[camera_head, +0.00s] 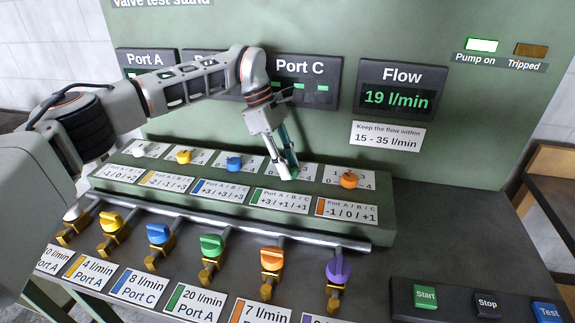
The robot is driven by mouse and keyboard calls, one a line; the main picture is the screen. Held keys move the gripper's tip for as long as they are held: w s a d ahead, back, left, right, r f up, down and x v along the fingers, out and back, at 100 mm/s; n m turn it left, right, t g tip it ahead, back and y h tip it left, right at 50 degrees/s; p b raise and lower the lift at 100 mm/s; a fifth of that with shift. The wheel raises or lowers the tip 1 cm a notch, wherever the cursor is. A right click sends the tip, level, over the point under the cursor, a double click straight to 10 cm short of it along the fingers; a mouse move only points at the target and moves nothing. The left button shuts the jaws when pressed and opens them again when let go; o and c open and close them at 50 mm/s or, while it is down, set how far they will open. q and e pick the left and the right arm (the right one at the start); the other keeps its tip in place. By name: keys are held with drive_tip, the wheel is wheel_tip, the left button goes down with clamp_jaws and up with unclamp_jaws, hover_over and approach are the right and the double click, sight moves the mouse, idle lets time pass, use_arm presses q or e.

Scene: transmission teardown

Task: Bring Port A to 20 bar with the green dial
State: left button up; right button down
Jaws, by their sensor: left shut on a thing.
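My left gripper (284,166) is shut on the green dial (291,162), the fourth dial from the left on the sloped panel. Its fingers hide much of the dial, so I cannot read its setting. The label (283,202) below it reads Port A / B / C, +3 / +1 / +1. The Port A display (145,58) shows at the upper left, but my left arm covers most of its value. The Port C display (305,75) is also partly covered. The Flow display (400,90) reads 19 l/min. My right gripper is not in view.
White, yellow (184,156), blue (234,163) and orange (349,180) dials sit on the same panel. Several coloured valve handles line the pipe in front, including a green one (212,245). Start (425,296), Stop and Test buttons are at the lower right. The Pump on lamp (482,45) is lit.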

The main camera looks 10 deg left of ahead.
use_arm(q)
drive_tip(key=shift+f+m+g+b, duration=0.1)
drive_tip(key=shift+m+g+b, duration=0.5)
drive_tip(key=shift+m, duration=0.5)
drive_tip(key=shift+y, duration=0.3)
drive_tip(key=o, duration=1.1)
drive_tip(key=shift+c, duration=0.2)
drive_tip(key=v, duration=1.2)
